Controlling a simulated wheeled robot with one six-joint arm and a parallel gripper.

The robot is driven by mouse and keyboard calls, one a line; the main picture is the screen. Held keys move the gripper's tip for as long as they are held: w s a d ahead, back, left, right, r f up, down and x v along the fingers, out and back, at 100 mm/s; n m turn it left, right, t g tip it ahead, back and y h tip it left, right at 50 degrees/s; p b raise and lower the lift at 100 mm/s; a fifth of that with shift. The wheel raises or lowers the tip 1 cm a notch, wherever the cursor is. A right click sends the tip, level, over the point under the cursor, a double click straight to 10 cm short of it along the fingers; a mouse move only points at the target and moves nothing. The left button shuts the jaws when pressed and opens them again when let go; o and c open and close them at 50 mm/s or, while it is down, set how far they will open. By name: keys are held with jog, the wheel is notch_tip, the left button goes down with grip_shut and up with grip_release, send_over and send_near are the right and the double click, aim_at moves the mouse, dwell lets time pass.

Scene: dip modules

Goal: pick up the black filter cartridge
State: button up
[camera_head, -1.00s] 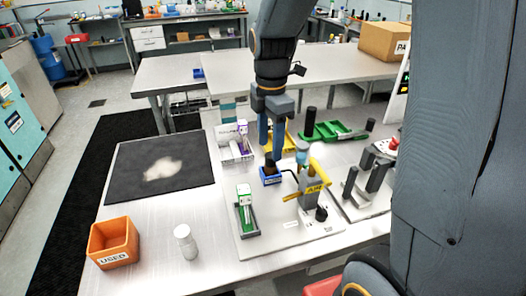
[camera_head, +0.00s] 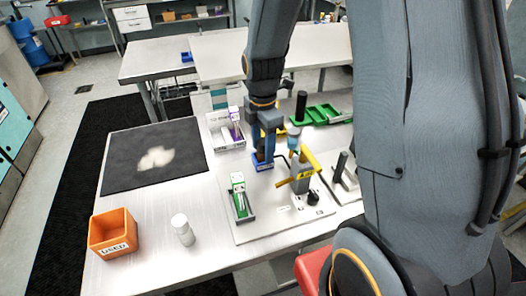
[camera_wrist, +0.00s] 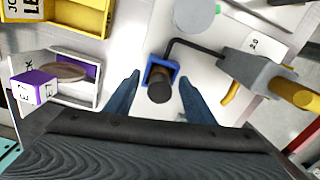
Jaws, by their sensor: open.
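A black filter cartridge (camera_wrist: 160,91), a short dark cylinder, stands in a small square blue holder (camera_wrist: 149,70) in the wrist view. In the head view the blue holder (camera_head: 263,168) sits on the pale board, and the fingers mostly hide the cartridge. My gripper (camera_wrist: 160,76) is open, with one blue finger on each side of the cartridge and a visible gap at both sides. It also shows in the head view (camera_head: 262,152), pointing down over the holder. I cannot tell how far the fingertips reach down beside the cartridge.
A bent black rod and grey stand with a yellow arm (camera_head: 304,178) are close right of the holder. A white box (camera_head: 226,138) with a purple-labelled item is at left. A green tray (camera_head: 325,114) with an upright black cylinder is behind. An orange bin (camera_head: 113,234) stands front left.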

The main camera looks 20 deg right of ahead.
jog(key=shift+f, duration=0.1)
jog(key=c, duration=1.2)
jog(key=shift+o, duration=0.2)
